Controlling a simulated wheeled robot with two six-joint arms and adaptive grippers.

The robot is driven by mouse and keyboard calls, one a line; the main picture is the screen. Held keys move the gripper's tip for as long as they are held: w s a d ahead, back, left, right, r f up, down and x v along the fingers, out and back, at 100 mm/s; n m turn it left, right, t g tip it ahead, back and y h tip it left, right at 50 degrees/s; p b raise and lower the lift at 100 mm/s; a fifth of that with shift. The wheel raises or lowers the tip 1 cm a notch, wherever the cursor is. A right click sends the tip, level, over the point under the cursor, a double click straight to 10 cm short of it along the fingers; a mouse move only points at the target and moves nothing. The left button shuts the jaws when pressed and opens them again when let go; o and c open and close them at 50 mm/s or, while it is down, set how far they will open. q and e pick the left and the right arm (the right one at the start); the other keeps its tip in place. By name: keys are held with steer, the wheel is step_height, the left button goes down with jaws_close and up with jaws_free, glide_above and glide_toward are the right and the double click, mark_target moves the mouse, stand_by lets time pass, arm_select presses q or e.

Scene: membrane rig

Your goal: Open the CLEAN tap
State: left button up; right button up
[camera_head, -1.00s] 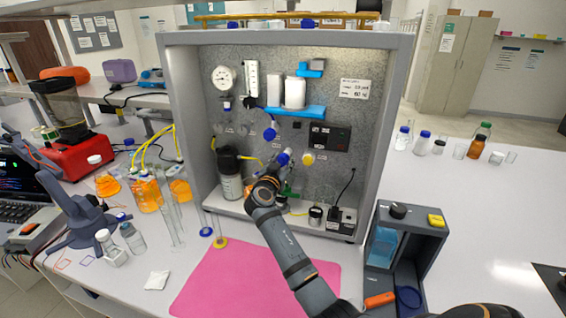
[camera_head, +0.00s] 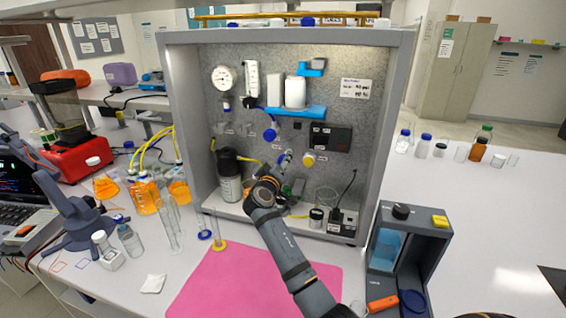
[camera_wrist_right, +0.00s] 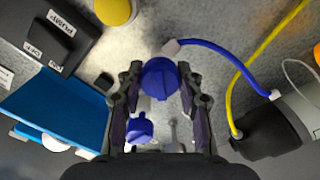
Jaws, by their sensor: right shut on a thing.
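The rig's grey back panel (camera_head: 300,65) carries several taps. My right gripper (camera_head: 278,172) reaches up to the panel, below and left of a yellow knob (camera_head: 308,159). In the right wrist view, a round blue tap knob (camera_wrist_right: 160,80) sits between the fingers of my right gripper (camera_wrist_right: 156,75), which are shut on it. A white fitting and a blue hose (camera_wrist_right: 222,62) run off beside it. A second blue knob (camera_wrist_right: 140,128) shows nearer the wrist. The gripper hides most of the held knob in the head view; its label is unreadable.
A dark pump box (camera_head: 330,137) and blue shelf (camera_head: 297,111) are close to the gripper. A black-capped canister (camera_head: 229,175) stands left of it, with small vessels on the rig floor. A pink mat (camera_head: 235,285) lies below the arm.

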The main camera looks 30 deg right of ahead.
steer(key=n+p, duration=0.1)
steer(key=n, duration=0.2)
steer(key=shift+r+n, duration=0.1)
steer(key=shift+n, duration=0.2)
steer(key=shift+n+p, duration=0.65)
steer(key=shift+n, duration=1.05)
steer(key=o, duration=1.2)
steer(key=v, duration=0.7)
steer(key=shift+s+a, duration=0.1)
steer(key=shift+a, duration=0.1)
